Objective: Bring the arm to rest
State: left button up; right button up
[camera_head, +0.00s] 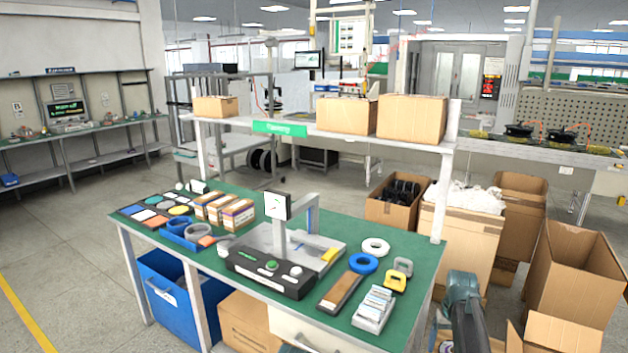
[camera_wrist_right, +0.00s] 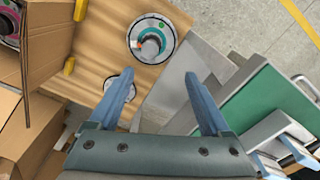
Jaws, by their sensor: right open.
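My right arm (camera_head: 465,310) comes up from the bottom edge in the head view, to the right of the green table (camera_head: 408,252). It hangs beside the table's right end, and its gripper is hidden there. In the right wrist view my right gripper (camera_wrist_right: 159,76) is open, with its two blue-grey fingers spread wide and nothing between them. Beyond the fingertips is a tan surface with a silver round part (camera_wrist_right: 134,44) on it. A second round part (camera_wrist_right: 118,80) sits near the left finger. My left gripper is not in view.
Open cardboard boxes (camera_head: 573,280) stand at the right, close to my right arm. The table holds a black-fronted device (camera_head: 270,272), several rings and small boxes. A blue bin (camera_head: 165,300) is under it. Free floor lies at the left.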

jog(key=s+a+n, duration=0.1)
jog(key=s+a, duration=1.6)
jog(key=a, duration=0.2)
jog(key=s+a+f+n+h+b, duration=0.1)
jog(key=s+a+f+n+b, duration=0.4)
jog(key=a+f+b, duration=0.6)
notch_tip(320, 180, up, 18)
jog(key=p, duration=1.7)
jog(key=shift+s+a+f+m, duration=0.15)
jog(key=shift+s+a+m, duration=0.2)
jog(key=shift+s+m, duration=0.05)
